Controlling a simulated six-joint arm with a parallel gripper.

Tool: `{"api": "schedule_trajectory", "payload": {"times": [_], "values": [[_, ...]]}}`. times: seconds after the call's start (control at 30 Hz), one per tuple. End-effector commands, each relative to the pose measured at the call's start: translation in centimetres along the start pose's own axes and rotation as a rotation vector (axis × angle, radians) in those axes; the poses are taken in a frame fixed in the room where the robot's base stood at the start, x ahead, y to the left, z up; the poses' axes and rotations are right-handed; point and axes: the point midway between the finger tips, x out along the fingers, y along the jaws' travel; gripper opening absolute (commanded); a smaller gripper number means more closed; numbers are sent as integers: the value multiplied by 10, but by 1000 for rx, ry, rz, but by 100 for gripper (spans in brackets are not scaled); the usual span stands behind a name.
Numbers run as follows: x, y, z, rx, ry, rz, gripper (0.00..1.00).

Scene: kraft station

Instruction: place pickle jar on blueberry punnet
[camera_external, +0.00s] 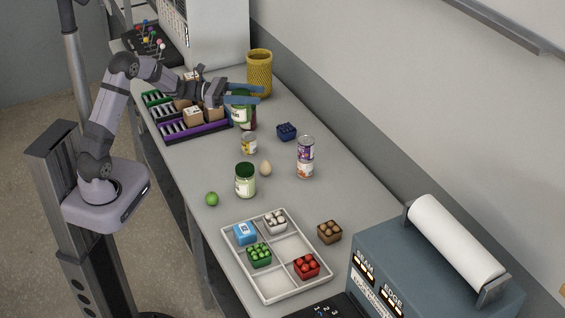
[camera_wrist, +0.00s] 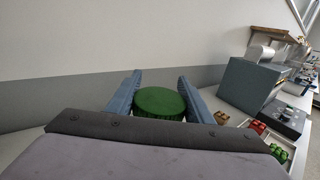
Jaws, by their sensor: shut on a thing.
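My gripper (camera_external: 259,94) has its blue fingers shut on a green-lidded jar (camera_external: 240,108), which looks like the pickle jar. In the wrist view its round green lid (camera_wrist: 160,102) sits between the two fingers (camera_wrist: 160,78). A dark red item (camera_external: 250,124) shows partly behind the held jar; whether they touch is unclear. The blueberry punnet (camera_external: 287,131) is a small dark blue box on the table, to the right of and nearer than the held jar. Its top looks uncovered. A second green-lidded jar (camera_external: 245,181) stands upright on the table.
A small can (camera_external: 249,144), an egg (camera_external: 265,168), stacked cans (camera_external: 305,157) and a lime (camera_external: 212,199) stand nearby. A yellow basket (camera_external: 259,72) is behind the gripper. A divided tray (camera_external: 276,288) and brown punnet (camera_external: 329,231) are nearer. Purple-edged racks (camera_external: 205,132) lie left.

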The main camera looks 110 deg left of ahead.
Motion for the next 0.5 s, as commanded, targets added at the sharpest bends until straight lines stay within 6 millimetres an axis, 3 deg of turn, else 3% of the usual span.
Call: {"api": "schedule_trajectory", "payload": {"times": [0.13,0.3,0.5], "values": [[30,49,-10,5,-7,114,9],[65,108,-6,6,-10,284,9],[97,158,8,3,-11,461,9]]}}
